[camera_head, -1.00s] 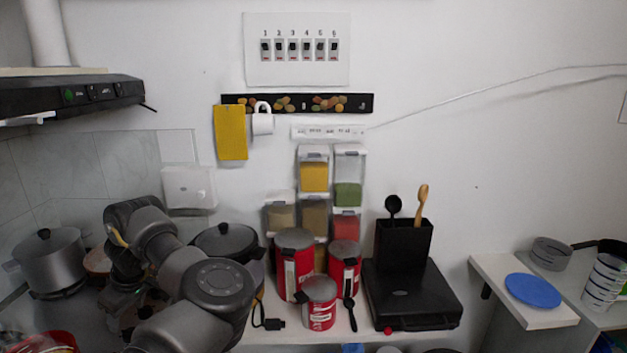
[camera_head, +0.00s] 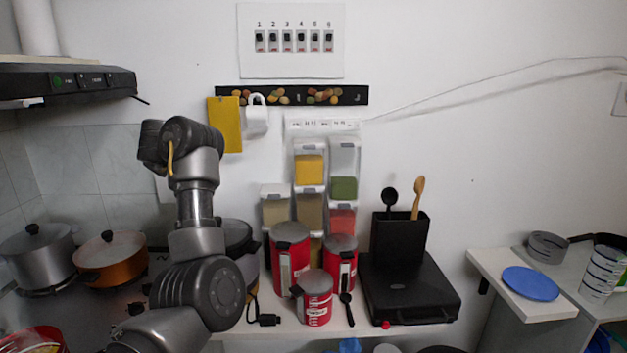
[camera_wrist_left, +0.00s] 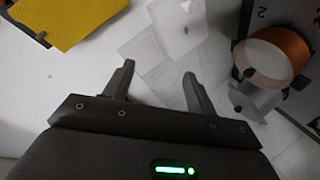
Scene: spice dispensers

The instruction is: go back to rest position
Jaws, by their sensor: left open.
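My left arm rises from the bottom left of the head view and bends at a joint in front of the tiled wall. Its fingers are hidden in that view. In the left wrist view my left gripper (camera_wrist_left: 158,72) shows two fingers spread apart with nothing between them. My right gripper is not in view. The spice dispensers (camera_head: 310,170) are clear boxes with yellow, green, red and brown contents. They hang on the wall right of my arm, apart from it.
Red canisters (camera_head: 290,262) stand below the dispensers. A black utensil holder (camera_head: 400,237) stands to their right. Left of my arm are a grey pot (camera_head: 36,258) and an orange pot (camera_head: 110,258), under a black hood (camera_head: 70,82). A yellow cloth (camera_head: 225,125) hangs on the wall.

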